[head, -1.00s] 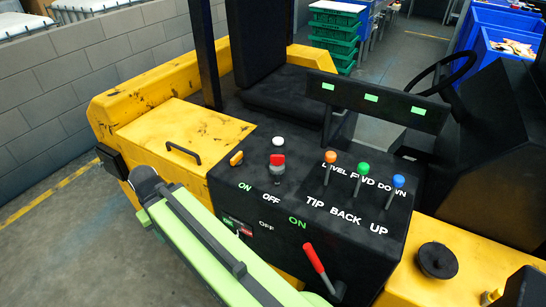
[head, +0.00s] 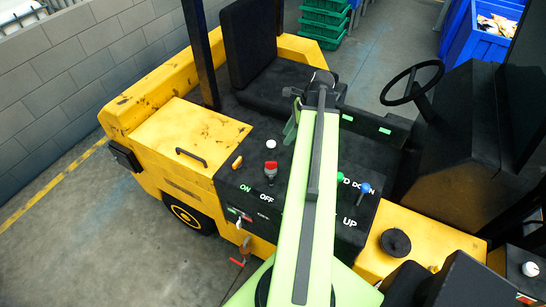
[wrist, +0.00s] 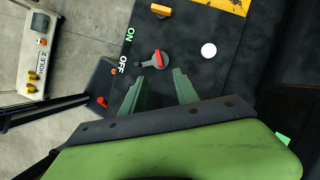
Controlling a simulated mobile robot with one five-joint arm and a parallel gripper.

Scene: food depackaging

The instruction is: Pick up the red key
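In the head view my gripper (head: 291,122) hangs over the console, to the right of and behind the key. The fingers look apart from the key; the exact height gap cannot be told.
A white button (wrist: 208,50) and an orange switch (wrist: 161,10) sit near the key. A blue-knobbed lever (head: 364,188) and a green-knobbed one (head: 340,177) stand right, partly behind my arm. A beige panel marked HOLE 2 (wrist: 38,58) shows at the wrist view's left.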

